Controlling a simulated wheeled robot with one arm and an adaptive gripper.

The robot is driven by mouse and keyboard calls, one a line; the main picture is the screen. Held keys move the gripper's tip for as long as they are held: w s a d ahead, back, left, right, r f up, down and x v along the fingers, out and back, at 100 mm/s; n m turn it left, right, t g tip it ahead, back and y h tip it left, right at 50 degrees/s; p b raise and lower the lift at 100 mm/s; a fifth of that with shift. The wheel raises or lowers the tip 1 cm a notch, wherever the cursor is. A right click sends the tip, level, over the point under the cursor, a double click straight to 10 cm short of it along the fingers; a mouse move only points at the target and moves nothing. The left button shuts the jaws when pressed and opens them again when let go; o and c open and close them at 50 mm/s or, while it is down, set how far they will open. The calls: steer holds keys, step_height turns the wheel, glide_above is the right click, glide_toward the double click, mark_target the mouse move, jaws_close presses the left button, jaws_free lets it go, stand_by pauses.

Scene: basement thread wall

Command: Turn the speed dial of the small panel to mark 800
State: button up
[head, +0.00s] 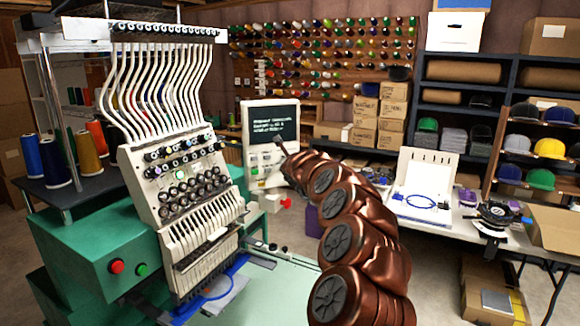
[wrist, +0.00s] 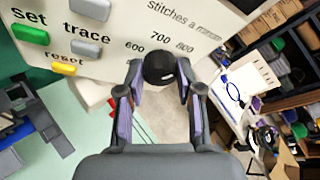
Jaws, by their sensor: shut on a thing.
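The small panel (head: 256,112) is a pale upright unit with a dark screen, and it stands behind the embroidery machine. In the wrist view its pale face (wrist: 85,68) fills the upper left, tilted, with printed marks 600, 700 and 800. The speed dial (wrist: 158,66) is a round black knob just below these marks. A small light mark shows at its lower right; I cannot tell which number it points to. My gripper (wrist: 161,82) is shut on the dial, one finger on each side. In the head view my gripper (head: 283,150) is at the panel's right edge and the dial is not clear.
Green, grey and yellow buttons (wrist: 62,68) sit left of the dial. The embroidery machine (head: 180,180) stands close on the left. A white table (head: 455,222) with a cap frame (head: 495,215) is on the right. Grey floor shows below the dial in the wrist view.

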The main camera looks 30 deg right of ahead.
steer(key=shift+r+m, duration=0.3)
stand_by(0.4)
steer(key=o, duration=0.9)
steer(key=shift+c, duration=0.2)
steer(key=o, duration=0.3)
steer(key=shift+f, duration=0.2)
steer(key=shift+s, duration=0.15)
steer(key=v, duration=1.1)
steer(key=shift+s+r, duration=0.35)
